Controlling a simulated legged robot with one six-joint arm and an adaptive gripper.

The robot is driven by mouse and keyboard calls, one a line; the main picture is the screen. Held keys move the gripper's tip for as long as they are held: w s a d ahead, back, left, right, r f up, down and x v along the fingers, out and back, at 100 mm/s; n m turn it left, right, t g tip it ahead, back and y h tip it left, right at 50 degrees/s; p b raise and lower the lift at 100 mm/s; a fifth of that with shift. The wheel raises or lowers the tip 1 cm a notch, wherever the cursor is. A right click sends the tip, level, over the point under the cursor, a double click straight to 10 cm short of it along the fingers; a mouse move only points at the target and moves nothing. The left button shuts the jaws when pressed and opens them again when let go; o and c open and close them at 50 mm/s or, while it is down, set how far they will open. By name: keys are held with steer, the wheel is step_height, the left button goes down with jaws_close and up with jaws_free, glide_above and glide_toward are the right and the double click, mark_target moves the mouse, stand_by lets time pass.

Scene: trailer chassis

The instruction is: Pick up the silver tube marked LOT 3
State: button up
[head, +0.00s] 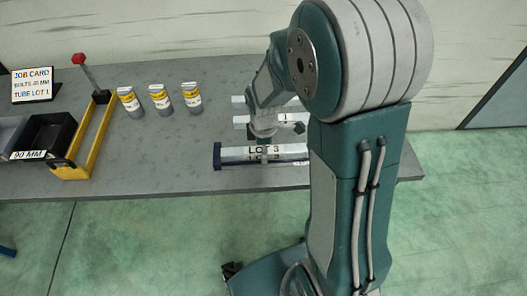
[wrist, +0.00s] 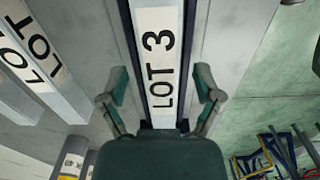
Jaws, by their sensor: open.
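The silver tube marked LOT 3 (head: 290,151) lies near the front edge of the table, with a dark blue piece at its left end. In the wrist view the LOT 3 tube (wrist: 158,50) runs up the middle, its label facing me. My gripper (wrist: 162,88) is open and empty, one finger on each side of the tube in the picture. I cannot tell how far the fingertips are above it. In the head view my arm hides the tube's right end and part of the gripper.
Two other silver tubes lie behind it, one seen here (head: 241,122); LOT labels show in the wrist view. Several yellow-and-white canisters (head: 160,100) stand left.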

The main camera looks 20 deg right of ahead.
jaws_close()
steer(key=shift+r, duration=0.15)
